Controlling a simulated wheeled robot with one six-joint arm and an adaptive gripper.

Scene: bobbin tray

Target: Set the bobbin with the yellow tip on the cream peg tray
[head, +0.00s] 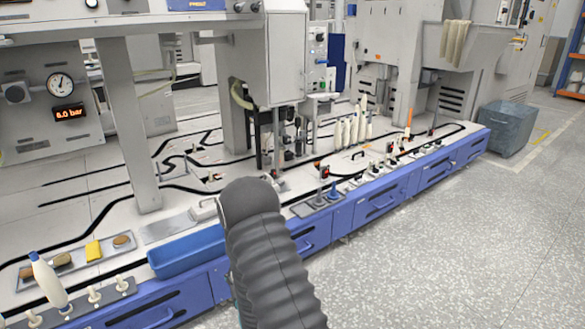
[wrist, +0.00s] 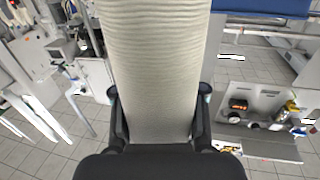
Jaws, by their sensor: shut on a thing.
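In the wrist view my gripper (wrist: 160,95) is shut on a large cream wound bobbin (wrist: 153,50), with one dark finger on each side of it. The bobbin's far end runs out of the picture, so its tip colour cannot be seen. In the head view my grey arm hides the gripper and the held bobbin. A white bobbin (head: 48,281) stands tilted at the lower left on a grey peg strip (head: 75,308) with bare pale pegs beside it. I cannot make out with certainty which tray is the cream peg tray.
A blue open bin (head: 188,252) sits just left of my arm. Several white bobbins (head: 346,132) stand upright farther back, near small pegs (head: 388,160). A grey tray (head: 318,206) holds dark and blue pieces. Posts and a cabinet (head: 286,58) rise above the bench.

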